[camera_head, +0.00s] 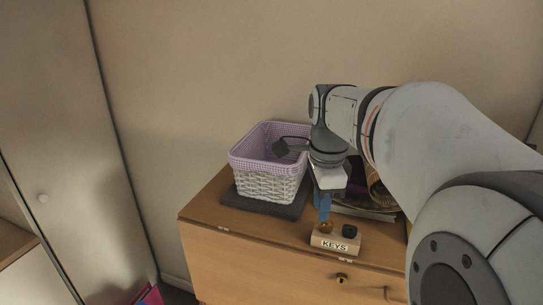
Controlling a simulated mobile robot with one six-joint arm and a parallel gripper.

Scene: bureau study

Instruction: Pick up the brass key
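A pale wooden block (334,244) lettered "KEYS" stands near the front edge of the bureau top. A small brass-coloured rounded piece (326,227), which looks like the brass key, stands up from the block's left part. A black piece (349,231) stands to its right. My gripper (324,216) points down from the arm, with blue fingers directly above the brass piece in the picture. I cannot tell whether the fingers touch it or are apart. The gap between the fingers does not show, so its opening is unclear.
A white wicker basket (268,187) with a lilac lining stands on a dark mat (236,202) behind and left. Stacked flat items and a woven brown object (376,184) are behind my gripper. The bureau top (205,208) is bare at its left front.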

